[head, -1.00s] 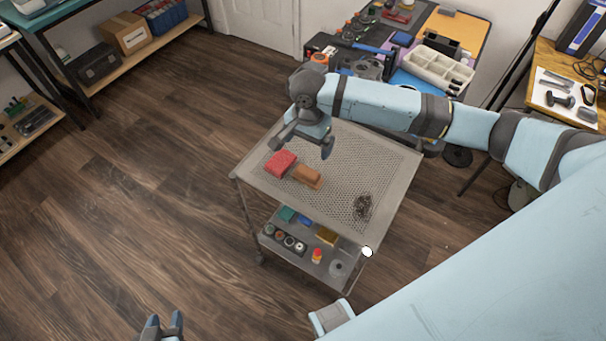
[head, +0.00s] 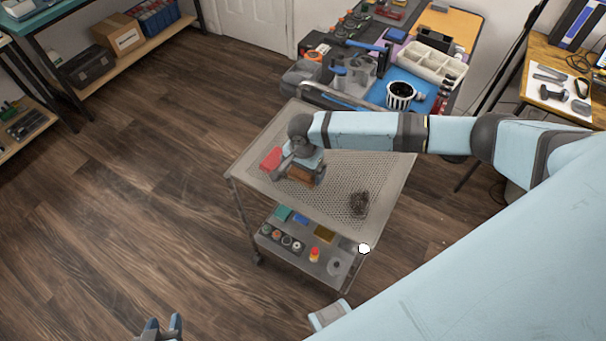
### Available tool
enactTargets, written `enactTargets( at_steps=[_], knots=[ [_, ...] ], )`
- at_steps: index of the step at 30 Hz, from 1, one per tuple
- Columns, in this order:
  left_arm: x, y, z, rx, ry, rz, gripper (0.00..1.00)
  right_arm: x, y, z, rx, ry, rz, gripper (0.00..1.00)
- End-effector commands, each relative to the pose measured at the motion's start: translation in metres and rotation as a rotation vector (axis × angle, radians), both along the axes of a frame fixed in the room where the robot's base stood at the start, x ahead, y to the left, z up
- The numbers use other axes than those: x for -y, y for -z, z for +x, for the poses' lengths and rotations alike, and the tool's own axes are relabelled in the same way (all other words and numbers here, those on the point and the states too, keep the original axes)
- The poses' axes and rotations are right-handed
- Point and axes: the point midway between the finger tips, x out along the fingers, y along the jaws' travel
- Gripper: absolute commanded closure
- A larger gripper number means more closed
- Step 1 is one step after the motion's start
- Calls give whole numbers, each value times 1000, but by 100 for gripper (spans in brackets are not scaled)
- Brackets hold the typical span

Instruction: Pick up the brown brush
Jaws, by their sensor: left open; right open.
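The brown brush (head: 296,174) lies on the perforated top shelf of the metal cart (head: 336,150), beside a red block or sponge (head: 270,158). My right gripper (head: 300,179) is right over the brush and open. One finger is on the brush's left side and the other is on its right. The gripper body hides the back part of the brush, and I cannot tell whether the fingers touch it. My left gripper (head: 163,323) is open and empty at the bottom edge, far from the cart.
A dark wire clump (head: 359,203) lies on the cart's right part. The lower shelf holds small jars and an orange-red bottle (head: 314,254). Behind the cart stands a workbench with a compartment tray (head: 430,62) and a striped cup (head: 400,95). The wooden floor at left is clear.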

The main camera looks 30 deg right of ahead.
Motion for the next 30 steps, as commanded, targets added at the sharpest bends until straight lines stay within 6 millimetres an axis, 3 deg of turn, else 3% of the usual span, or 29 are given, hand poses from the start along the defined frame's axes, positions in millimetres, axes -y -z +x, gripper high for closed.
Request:
enactTargets(
  at_steps=[9, 15, 16, 30],
  knots=[
    [0, -1, 1, 2, -1, 0, 57, 0, 6, 0, 1, 0, 0, 0],
    [0, -1, 1, 2, -1, 0, 57, 0, 6, 0, 1, 0, -1, 46],
    [0, -1, 1, 2, -1, 0, 57, 0, 6, 0, 1, 0, -1, 48],
    [0, 1, 0, -2, 0, 1, 57, 0, -1, 0, 1, 0, 1, 52]
  ],
)
